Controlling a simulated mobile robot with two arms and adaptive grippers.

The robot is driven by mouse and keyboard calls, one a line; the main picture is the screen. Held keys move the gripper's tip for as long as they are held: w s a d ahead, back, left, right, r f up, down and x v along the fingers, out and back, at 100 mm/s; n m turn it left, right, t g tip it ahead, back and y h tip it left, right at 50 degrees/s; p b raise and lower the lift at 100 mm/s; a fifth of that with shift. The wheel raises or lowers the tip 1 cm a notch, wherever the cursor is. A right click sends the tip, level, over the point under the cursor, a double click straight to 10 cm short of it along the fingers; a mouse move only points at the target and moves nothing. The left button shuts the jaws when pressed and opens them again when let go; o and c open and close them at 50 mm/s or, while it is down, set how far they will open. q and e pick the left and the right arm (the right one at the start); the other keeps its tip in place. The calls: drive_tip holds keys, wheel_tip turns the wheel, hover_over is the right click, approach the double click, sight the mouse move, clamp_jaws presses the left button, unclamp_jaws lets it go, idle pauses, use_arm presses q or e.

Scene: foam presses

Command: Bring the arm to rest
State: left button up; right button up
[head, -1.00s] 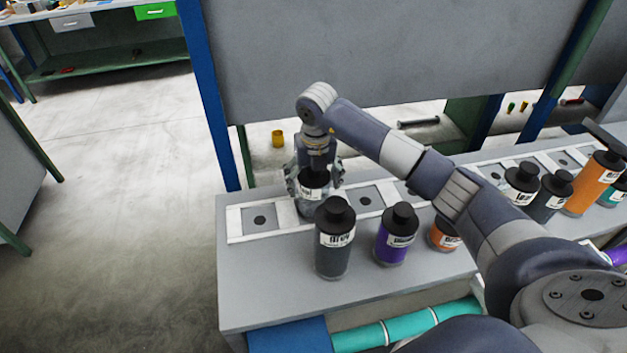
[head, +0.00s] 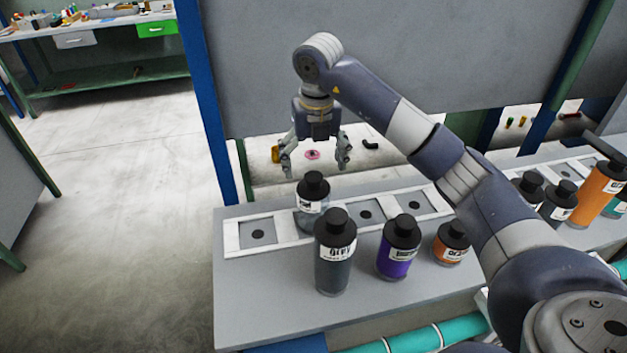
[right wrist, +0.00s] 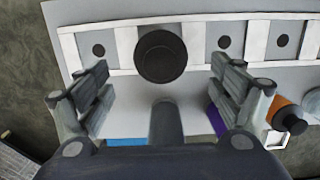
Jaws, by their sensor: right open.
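My right gripper (head: 316,160) is open and empty above a clear grey bottle with a black cap (head: 313,190). That bottle stands upright on the white slotted rack (head: 235,237) on the grey bench. In the right wrist view, its black cap (right wrist: 161,56) lies ahead between the open fingers of my right gripper (right wrist: 162,95), apart from both. My right arm (head: 440,155) reaches in from the right, over the bench. My left gripper is in no view.
A dark grey bottle (head: 335,255), a purple bottle (head: 398,248) and an orange bottle (head: 451,243) stand in front of the rack. More bottles stand at the right, including a tall orange one (head: 596,188). A grey panel (head: 400,60) rises behind. The floor at left is clear.

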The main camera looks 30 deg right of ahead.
drive_tip(key=shift+s+r, duration=0.1)
drive_tip(key=shift+r, duration=0.6)
